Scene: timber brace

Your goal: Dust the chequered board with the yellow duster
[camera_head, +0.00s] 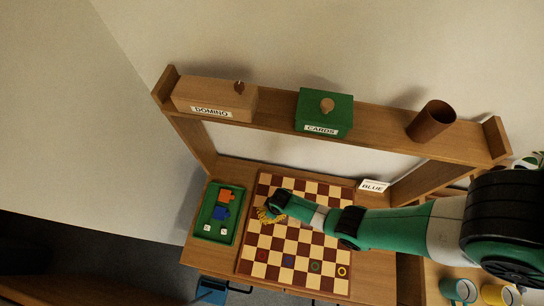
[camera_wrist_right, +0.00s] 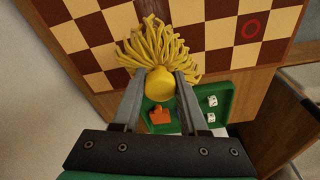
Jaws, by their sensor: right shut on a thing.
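The chequered board (camera_head: 319,246) lies on the table, with dark red and cream squares; it also fills the top of the right wrist view (camera_wrist_right: 208,28). The yellow duster (camera_wrist_right: 160,50) has a round handle end and loose strands, which fan out over the board near its edge. My right gripper (camera_wrist_right: 160,82) is shut on the handle of the duster. In the head view the duster (camera_head: 264,216) shows partly behind my right arm, at the board's left side. I cannot tell whether the strands touch the board. My left gripper is not in view.
A green tray (camera_head: 239,222) with orange and blue pieces and dice sits left of the board. Coloured rings lie on the board's front squares. A shelf (camera_head: 275,113) above carries the DOMINO box (camera_head: 214,98), CARDS box (camera_head: 324,111) and brown cup (camera_head: 432,121). A BLUE card (camera_head: 373,186) stands behind.

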